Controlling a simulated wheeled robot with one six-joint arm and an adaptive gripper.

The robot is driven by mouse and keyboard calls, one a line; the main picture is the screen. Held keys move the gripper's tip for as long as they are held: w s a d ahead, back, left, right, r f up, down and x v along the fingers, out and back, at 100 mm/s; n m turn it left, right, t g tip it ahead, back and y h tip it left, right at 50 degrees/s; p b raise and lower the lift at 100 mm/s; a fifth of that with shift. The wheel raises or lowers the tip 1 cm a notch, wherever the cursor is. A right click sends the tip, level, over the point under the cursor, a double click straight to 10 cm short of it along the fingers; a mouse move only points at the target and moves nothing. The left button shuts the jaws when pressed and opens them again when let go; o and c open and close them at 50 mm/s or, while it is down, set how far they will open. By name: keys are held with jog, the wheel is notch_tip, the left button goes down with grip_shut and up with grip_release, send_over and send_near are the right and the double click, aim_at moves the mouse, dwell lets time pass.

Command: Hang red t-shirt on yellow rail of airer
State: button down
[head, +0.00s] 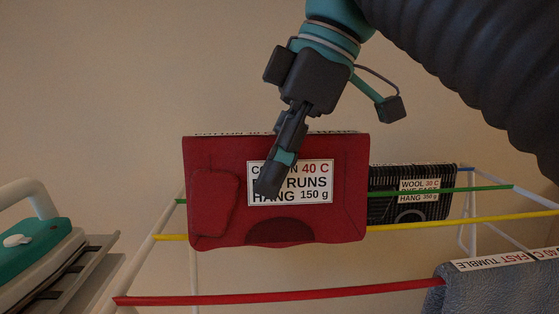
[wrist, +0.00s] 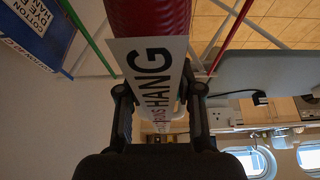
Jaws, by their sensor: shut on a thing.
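The red t-shirt (head: 215,205) is a folded slab with a white label in the head view. It hangs upright in front of the middle of the yellow rail (head: 450,219), and its lower edge shows below that rail's line. Whether it rests on the rail is hidden. My gripper (head: 275,180) is shut on the shirt from above, at the label. In the wrist view, the shirt (wrist: 138,18) lies beyond my gripper (wrist: 158,105), between a green rail and a red rail; the yellow rail is not visible there.
The green rail (head: 485,189) is behind and the red rail (head: 270,298) is in front. A black wool garment (head: 385,205) hangs at the back right. A grey garment (head: 480,290) lies over the red rail at right.

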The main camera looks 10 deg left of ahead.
aim_at(273, 246)
jog(key=shift+f+b, duration=3.75)
jog(key=shift+f, duration=1.3)
jog(key=c, duration=0.7)
grip_release()
